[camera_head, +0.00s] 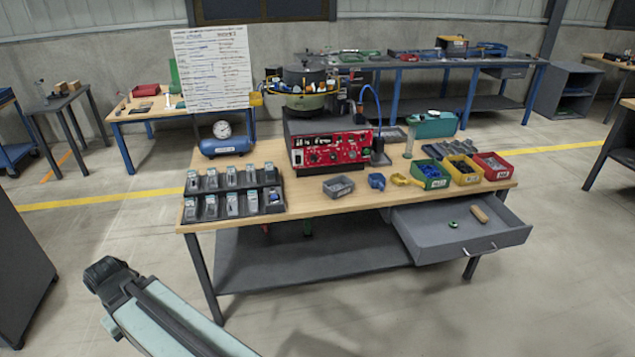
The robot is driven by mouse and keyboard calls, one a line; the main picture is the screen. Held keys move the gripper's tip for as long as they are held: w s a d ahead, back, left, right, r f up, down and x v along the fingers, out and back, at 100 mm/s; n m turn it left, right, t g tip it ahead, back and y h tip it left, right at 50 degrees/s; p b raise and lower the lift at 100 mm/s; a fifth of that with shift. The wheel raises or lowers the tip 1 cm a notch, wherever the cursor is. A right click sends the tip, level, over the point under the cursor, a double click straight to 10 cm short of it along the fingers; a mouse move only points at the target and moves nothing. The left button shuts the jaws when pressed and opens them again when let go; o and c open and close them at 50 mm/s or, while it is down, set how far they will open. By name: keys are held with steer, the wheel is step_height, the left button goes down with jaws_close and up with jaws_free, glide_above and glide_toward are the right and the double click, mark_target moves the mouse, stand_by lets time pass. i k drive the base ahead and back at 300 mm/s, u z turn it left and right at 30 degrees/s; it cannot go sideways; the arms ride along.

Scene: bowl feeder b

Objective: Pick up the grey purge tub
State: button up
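A small open grey tub (339,187), which looks like the purge tub, stands on the wooden top of the workbench (330,212) near its front edge, in front of the red control panel (331,150). It is upright; its contents are too small to tell. Part of my teal arm with a dark joint shows at the lower left, well apart from the bench and the tub. My gripper is not in view.
A black tray of several small parts (232,195) lies left of the tub. Right of it are a blue piece (376,181), a yellow piece (400,179) and green (430,174), yellow (464,170) and red (492,166) bins. An open drawer (455,238) juts out at the front right.

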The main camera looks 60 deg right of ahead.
mark_target(336, 188)
steer(key=z, duration=0.35)
steer(key=i, duration=1)
steer(key=z, duration=1.1)
steer(key=k, duration=0.75)
steer(key=i, duration=1.4)
steer(key=u, duration=0.05)
